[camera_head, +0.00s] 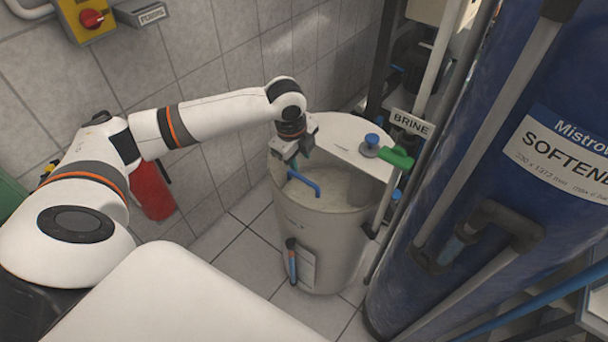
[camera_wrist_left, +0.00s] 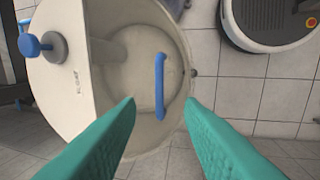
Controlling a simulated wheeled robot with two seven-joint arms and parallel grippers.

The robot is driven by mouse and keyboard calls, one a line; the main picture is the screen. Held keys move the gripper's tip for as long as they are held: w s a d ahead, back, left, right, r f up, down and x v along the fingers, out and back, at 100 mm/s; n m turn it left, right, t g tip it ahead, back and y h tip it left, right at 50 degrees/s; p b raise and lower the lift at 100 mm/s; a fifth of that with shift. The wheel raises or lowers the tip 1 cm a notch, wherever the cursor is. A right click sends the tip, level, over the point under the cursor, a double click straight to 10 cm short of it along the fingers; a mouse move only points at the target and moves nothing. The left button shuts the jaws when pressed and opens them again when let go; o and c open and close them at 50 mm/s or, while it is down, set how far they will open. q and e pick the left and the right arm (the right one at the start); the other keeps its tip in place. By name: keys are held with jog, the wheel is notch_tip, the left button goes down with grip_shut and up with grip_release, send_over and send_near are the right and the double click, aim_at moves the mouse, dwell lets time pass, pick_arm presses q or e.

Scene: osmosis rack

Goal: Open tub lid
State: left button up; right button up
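The tub (camera_head: 312,240) is a round pale grey bin on the tiled floor, labelled BRINE nearby. The back part of its top is a flat white cover (camera_head: 340,135), which also shows in the left wrist view (camera_wrist_left: 75,90). The front part shows a pale interior. A blue bar handle (camera_head: 304,184) lies over this front part near the rim; it also shows in the left wrist view (camera_wrist_left: 159,87). I cannot tell whether a clear lid lies under it. My left gripper (camera_wrist_left: 161,102) is open and empty; its teal fingertips appear either side of the handle, apparently above it.
A blue softener tank (camera_head: 480,190) stands close on the right, with pipes beside it. A blue-topped knob (camera_head: 371,143) and a green handle (camera_head: 396,157) are at the tub's right. A red extinguisher (camera_head: 151,190) stands by the wall. Floor is bare left of the tub.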

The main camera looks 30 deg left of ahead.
aim_at(305, 180)
pick_arm(q)
jog(key=f, duration=0.3)
jog(key=w+f, duration=0.1)
jog(key=f, duration=0.5)
jog(key=shift+w+d, duration=0.1)
jog(key=shift+w, duration=0.3)
grip_shut()
